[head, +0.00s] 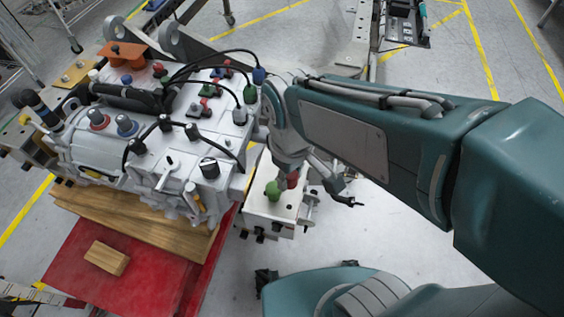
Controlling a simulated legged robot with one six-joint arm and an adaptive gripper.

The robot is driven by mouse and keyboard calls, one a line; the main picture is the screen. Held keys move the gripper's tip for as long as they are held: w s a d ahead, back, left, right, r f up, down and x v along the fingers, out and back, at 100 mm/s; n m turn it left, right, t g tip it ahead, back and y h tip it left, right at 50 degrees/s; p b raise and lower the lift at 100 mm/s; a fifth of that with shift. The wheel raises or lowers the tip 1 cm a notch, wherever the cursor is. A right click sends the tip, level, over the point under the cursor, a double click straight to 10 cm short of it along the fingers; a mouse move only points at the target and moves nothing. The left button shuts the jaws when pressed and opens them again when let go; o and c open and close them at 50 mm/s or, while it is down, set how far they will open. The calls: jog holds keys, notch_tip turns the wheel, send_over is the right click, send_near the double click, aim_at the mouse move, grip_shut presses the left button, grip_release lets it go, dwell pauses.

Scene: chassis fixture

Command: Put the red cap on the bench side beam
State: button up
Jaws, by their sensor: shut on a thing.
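My gripper (297,172) hangs over a small white block fixture (262,212) at the right side of the large white chassis assembly. It is shut on a red cap (293,181), which shows just under the wrist and is partly hidden by it. I cannot tell whether the cap touches the white block. A green cap (272,191) stands on that block, close to the left of the red one. I cannot tell for sure which part is the bench side beam; a long grey metal beam (355,60) runs behind my arm.
The chassis (215,135) carries cables and several coloured caps. It rests on wooden boards (140,218) above a red bench top (130,265) with a small wood block (107,257). A dark tray (404,22) stands at the upper right. Open floor lies right of the white block.

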jog(key=w+f, duration=0.5)
jog(key=w, duration=0.2)
jog(key=w+f, duration=0.3)
jog(key=shift+w+a+f, duration=0.15)
jog(key=shift+w+f, duration=0.15)
jog(key=shift+w, duration=0.05)
jog(key=shift+a+f, duration=0.15)
jog(key=shift+f, duration=1.4)
jog(key=shift+f, duration=0.1)
jog(key=o, duration=0.7)
notch_tip(320, 180, up, 12)
